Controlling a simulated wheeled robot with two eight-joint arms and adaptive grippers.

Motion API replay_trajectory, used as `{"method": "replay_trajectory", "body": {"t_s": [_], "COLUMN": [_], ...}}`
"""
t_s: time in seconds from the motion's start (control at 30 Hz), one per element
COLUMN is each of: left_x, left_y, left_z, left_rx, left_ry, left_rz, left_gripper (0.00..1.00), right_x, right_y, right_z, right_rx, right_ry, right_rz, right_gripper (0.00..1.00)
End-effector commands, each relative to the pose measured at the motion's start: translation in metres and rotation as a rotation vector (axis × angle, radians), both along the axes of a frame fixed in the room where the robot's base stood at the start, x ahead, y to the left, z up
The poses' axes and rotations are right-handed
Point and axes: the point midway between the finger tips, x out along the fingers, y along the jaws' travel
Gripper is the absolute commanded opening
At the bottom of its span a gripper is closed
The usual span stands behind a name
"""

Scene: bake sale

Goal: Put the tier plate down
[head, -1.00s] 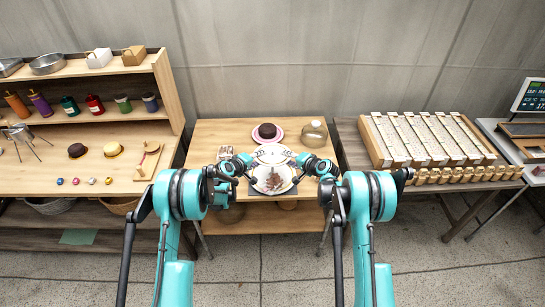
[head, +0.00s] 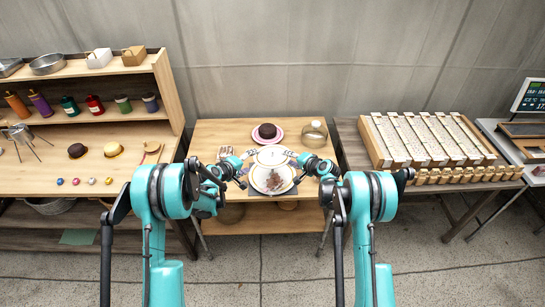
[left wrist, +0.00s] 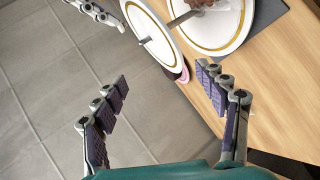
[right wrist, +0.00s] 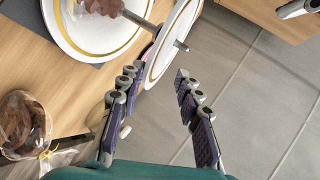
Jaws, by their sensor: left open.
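The tier plate has two white, gold-rimmed plates. In the head view the far plate (head: 272,152) overlaps the near one (head: 260,186), which carries brown pieces. Both wrist views show a metal rod through the plates, one plate (left wrist: 150,25) standing off the larger one (left wrist: 232,38), and both also show in the right wrist view (right wrist: 165,60) (right wrist: 75,45). The larger plate lies on a dark mat. My left gripper (head: 241,179) is open and empty, left of the plates. My right gripper (head: 304,172) is open and empty at their right side, fingers apart.
A dark round cake (head: 267,131) on a pink plate and a glass jar (head: 314,133) stand at the table's back. A bagged brown item (right wrist: 20,125) lies on the table. Shelves stand left and a board with a row of small jars (head: 445,176) right.

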Motion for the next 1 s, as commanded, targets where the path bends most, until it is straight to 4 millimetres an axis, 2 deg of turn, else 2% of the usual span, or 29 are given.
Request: {"method": "replay_trajectory", "body": {"t_s": [0.1, 0.3, 0.63, 0.67, 0.7, 0.8, 1.0], "left_x": [-0.019, -0.038, -0.043, -0.043, -0.042, -0.042, -0.042], "left_y": [0.012, 0.024, 0.026, 0.026, 0.026, 0.026, 0.026], "left_z": [0.012, 0.025, 0.027, 0.027, 0.027, 0.027, 0.027], "left_rx": [0.0, -0.001, 0.0, 0.0, -0.001, -0.001, -0.001], "left_ry": [0.001, 0.001, 0.0, 0.0, 0.001, 0.001, 0.001], "left_rz": [0.002, 0.0, -0.002, -0.002, -0.002, -0.002, -0.002], "left_gripper": [0.72, 0.72, 0.72, 0.72, 0.72, 0.72, 0.72], "right_x": [0.0, 0.0, 0.0, 0.0, 0.0, 0.0, 0.0], "right_y": [0.0, 0.0, 0.0, 0.0, 0.0, 0.0, 0.0], "right_z": [0.0, 0.0, 0.0, 0.0, 0.0, 0.0, 0.0], "right_rx": [0.0, 0.0, 0.001, 0.001, 0.001, 0.0, 0.0], "right_ry": [0.0, 0.0, -0.001, -0.001, -0.001, 0.0, 0.0], "right_rz": [0.0, 0.0, 0.0, 0.0, 0.0, 0.0, 0.0], "right_gripper": [0.34, 0.34, 0.34, 0.37, 0.47, 0.69, 0.69]}}
